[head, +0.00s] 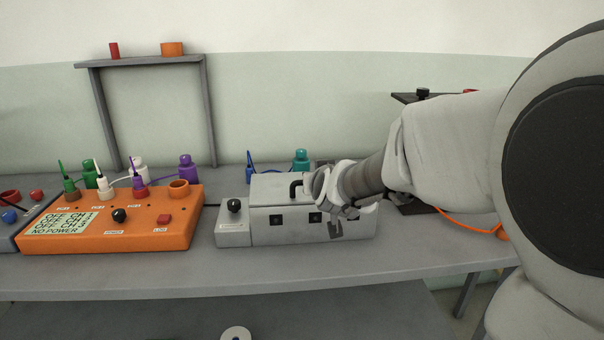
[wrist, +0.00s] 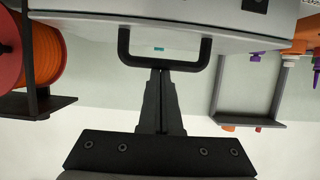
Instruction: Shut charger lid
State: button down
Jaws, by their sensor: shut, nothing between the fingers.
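The charger is a pale grey box (head: 275,224) on the bench, right of centre in the head view. Its lid (head: 270,188) looks nearly flat on top; the arm covers its right part, and I cannot tell if a gap remains. A black U-shaped handle (head: 296,184) on the lid also shows in the wrist view (wrist: 124,46), with the box's edge above it. My gripper (wrist: 160,74) is shut and empty, its fingertips at the handle's crossbar. I cannot tell whether they touch it.
A small grey block with a black knob (head: 234,206) adjoins the charger's left side. An orange power unit (head: 160,235) with several plugs stands further left. A grey frame (head: 208,110) rises behind it. An orange spool (wrist: 48,55) is left in the wrist view. The bench front edge is clear.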

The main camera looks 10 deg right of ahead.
jog(key=shift+s+f, duration=0.25)
jog(key=shift+f, duration=0.55)
jog(key=r+p, duration=0.1)
jog(key=r, duration=0.2)
jog(key=r+p, duration=0.1)
jog(key=r, duration=0.1)
jog(key=shift+w+r+p, duration=0.3)
jog(key=shift+w+p, duration=0.05)
jog(key=shift+w, duration=0.05)
jog(key=s+d+f+g, duration=0.1)
jog(key=s+f+g, duration=0.15)
jog(key=s, duration=0.85)
jog(key=s+d+f+g, duration=0.1)
jog(key=s+g, duration=0.2)
jog(key=s, duration=0.8)
jog(key=s+d+f+g, duration=0.1)
jog(key=s+f+g, duration=0.1)
jog(key=s, duration=0.9)
notch_tip(320, 180, up, 18)
jog(key=p, duration=1.8)
jog(key=shift+s+r, duration=0.15)
jog(key=shift+s, duration=0.05)
jog(key=shift+a+g, duration=0.2)
jog(key=shift+g, duration=0.05)
